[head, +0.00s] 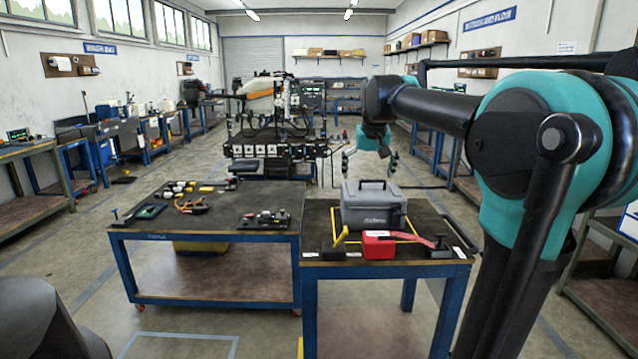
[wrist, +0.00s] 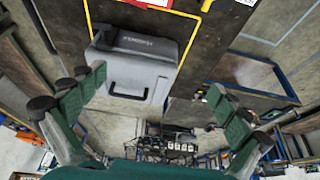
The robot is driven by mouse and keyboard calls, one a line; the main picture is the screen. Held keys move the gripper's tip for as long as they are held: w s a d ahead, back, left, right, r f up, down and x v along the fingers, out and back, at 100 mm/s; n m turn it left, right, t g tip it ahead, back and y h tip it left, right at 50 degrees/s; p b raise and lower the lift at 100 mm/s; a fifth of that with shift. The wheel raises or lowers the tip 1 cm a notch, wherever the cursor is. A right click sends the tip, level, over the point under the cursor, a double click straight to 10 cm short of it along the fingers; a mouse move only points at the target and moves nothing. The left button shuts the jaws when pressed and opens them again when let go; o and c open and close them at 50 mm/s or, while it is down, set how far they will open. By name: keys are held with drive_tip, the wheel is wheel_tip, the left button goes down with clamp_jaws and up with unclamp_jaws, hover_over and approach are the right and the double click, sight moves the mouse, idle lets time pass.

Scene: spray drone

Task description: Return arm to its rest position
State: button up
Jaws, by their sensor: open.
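My arm, teal and black, fills the right side of the head view and reaches forward over the right-hand table. My gripper (head: 370,163) hangs in the air above and behind the grey toolbox, with its fingers spread apart and nothing between them. In the wrist view, my gripper (wrist: 155,105) shows two green fingers wide open at left and right. The grey toolbox (head: 374,208) stands closed on the table inside a yellow outline. It also shows in the wrist view (wrist: 130,75), beyond the fingers and apart from them.
A red box (head: 378,246) and black holders stand at the front of the right table (head: 330,268). The left table (head: 240,207) holds small parts and tools. A drone (head: 265,95) stands behind. Open floor (head: 110,240) lies to the left.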

drive_tip(key=s+d+f, duration=0.2)
drive_tip(key=s+f, duration=1.1)
drive_tip(key=f, duration=0.3)
drive_tip(key=s+d+f, duration=0.3)
drive_tip(key=s+f, duration=1.1)
drive_tip(key=f, duration=0.2)
drive_tip(key=shift+s, duration=0.1)
